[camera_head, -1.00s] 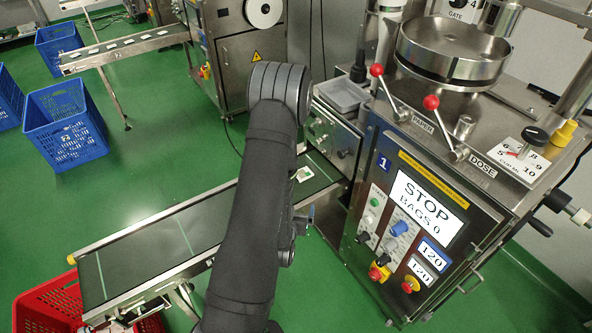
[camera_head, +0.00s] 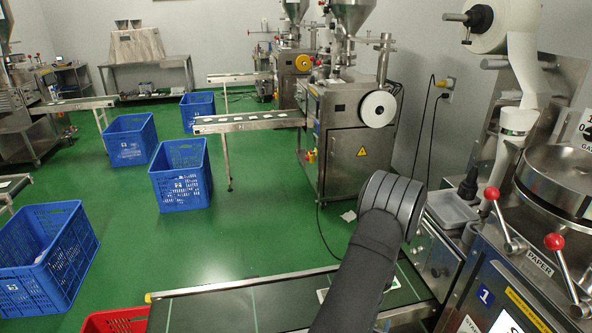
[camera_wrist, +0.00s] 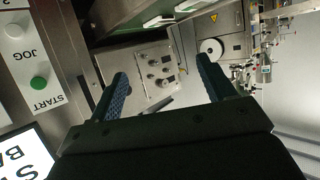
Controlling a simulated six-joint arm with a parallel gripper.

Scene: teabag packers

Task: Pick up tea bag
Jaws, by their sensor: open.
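A white tea bag (camera_head: 322,295) shows in the head view on the dark conveyor belt (camera_head: 210,312), partly hidden by my arm. Another pale bag edge (camera_head: 395,284) shows just right of the arm. In the wrist view, a white tea bag (camera_wrist: 160,21) and a second one (camera_wrist: 192,6) lie near the belt edge, beyond my fingers. My gripper (camera_wrist: 161,68) has its two blue fingers wide apart with nothing between them. It is apart from the bags. In the head view my gripper is hidden behind the arm.
The packing machine (camera_head: 510,290) with red-knobbed levers stands at the right. A red crate (camera_head: 115,320) sits below the belt's left end. Several blue crates (camera_head: 180,175) stand on the open green floor. In the wrist view, the START button panel (camera_wrist: 35,70) is close on the left.

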